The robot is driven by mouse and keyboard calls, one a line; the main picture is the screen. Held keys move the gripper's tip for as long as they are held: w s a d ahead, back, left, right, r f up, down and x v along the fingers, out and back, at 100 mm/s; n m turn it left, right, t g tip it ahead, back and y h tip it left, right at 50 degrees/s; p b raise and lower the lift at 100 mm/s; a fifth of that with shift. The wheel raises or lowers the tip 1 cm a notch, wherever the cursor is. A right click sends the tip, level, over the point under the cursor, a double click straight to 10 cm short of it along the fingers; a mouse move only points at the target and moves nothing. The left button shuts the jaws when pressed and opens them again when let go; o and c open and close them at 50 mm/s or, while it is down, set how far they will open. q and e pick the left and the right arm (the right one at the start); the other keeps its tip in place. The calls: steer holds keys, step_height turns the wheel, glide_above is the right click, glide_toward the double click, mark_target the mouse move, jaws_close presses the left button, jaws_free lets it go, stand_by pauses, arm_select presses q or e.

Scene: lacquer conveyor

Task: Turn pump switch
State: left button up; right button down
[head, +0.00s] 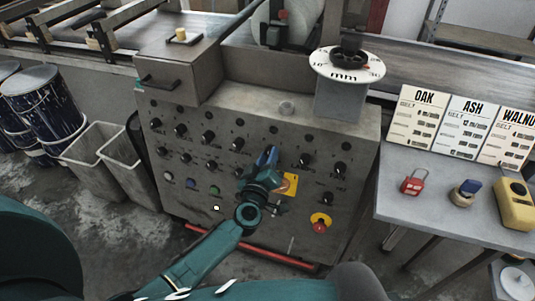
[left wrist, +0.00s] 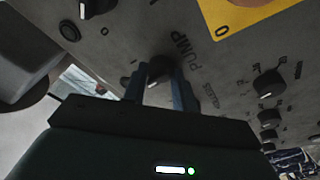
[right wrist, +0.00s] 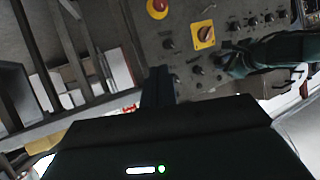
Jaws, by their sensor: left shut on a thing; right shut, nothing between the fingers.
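The pump switch (left wrist: 160,66) is a dark knob on the grey control panel (head: 225,120), beside the printed word PUMP in the left wrist view. My left gripper (head: 267,157) is at the panel's middle in the head view, hiding the switch there. In the left wrist view its fingers (left wrist: 166,88) are shut on the knob, one on each side. The knob's pointer is hidden, so its setting cannot be told. My right gripper (right wrist: 158,86) is shut and empty in the right wrist view, apart from the panel.
Several black knobs surround my left gripper. A yellow-plated switch (head: 290,183) is close beside it, and a red emergency button (head: 320,224) sits lower right. A side table (head: 390,200) holds recipe cards and a red padlock (head: 413,182). Bins (head: 95,160) stand left.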

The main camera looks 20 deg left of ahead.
arm_select(q)
steer(key=n+y+p, duration=0.1)
steer(key=n, duration=0.4)
steer(key=shift+d+n, duration=0.1)
steer(key=shift+n, duration=0.3)
steer(key=shift+g+p, duration=0.3)
steer(key=o, duration=1)
steer(key=shift+c, duration=0.2)
